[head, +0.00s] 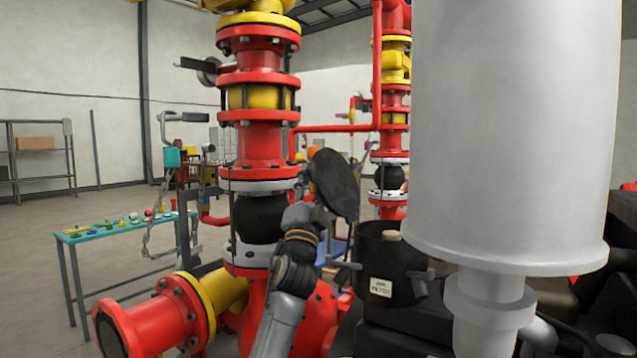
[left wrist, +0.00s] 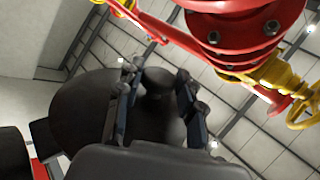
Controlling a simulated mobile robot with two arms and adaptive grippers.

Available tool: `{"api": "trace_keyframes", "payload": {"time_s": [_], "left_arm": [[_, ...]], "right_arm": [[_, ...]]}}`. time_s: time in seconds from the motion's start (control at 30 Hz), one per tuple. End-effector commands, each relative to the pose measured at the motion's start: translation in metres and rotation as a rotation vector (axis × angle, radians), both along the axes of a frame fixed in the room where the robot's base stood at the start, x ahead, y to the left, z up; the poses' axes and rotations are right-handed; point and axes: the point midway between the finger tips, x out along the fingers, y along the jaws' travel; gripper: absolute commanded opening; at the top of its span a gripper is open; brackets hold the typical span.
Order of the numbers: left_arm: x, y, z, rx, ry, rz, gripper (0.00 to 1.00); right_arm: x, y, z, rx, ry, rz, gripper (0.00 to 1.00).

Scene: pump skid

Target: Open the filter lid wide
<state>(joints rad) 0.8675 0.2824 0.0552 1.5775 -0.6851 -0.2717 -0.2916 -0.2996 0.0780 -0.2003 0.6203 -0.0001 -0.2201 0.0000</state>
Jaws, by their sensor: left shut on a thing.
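The filter lid (head: 337,184) is a round dark disc. In the head view it stands up steeply, above and to the left of the black filter housing (head: 378,254), whose mouth is uncovered. My left gripper (head: 312,192) is at the lid's left side, partly hidden by the lid and my wrist. In the left wrist view the lid (left wrist: 85,112) fills the left and middle, and my left gripper's fingers (left wrist: 158,88) sit either side of its dark knob, shut on it. The lid's hinge is not clear. My right gripper is not in view.
A large pale grey cylinder (head: 515,130) blocks the right side. A red and yellow pipe stack (head: 262,150) stands close to the left of the lid. A green-topped table (head: 120,228) with small parts is at the far left; the floor beside it is clear.

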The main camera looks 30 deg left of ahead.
Motion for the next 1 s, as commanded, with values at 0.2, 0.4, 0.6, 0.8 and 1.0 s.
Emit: {"api": "trace_keyframes", "payload": {"time_s": [0.2, 0.4, 0.6, 0.8, 1.0], "left_arm": [[0.0, 0.0034, -0.0036, -0.042, 0.002, 0.001, 0.0], [0.0, 0.0039, -0.0037, -0.049, 0.001, 0.001, 0.0], [-0.0001, 0.0039, -0.0036, -0.048, 0.001, 0.0, 0.0], [-0.0001, 0.0038, -0.0035, -0.048, 0.001, 0.0, 0.62], [0.0, 0.0036, -0.0037, -0.047, 0.0, 0.0, 0.62]], "right_arm": [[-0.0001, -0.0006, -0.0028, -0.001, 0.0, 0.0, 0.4], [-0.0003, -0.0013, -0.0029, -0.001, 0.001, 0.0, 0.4], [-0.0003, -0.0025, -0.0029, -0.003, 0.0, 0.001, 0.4], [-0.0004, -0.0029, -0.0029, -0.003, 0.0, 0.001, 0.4], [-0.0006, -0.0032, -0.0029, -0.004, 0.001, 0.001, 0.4]]}}
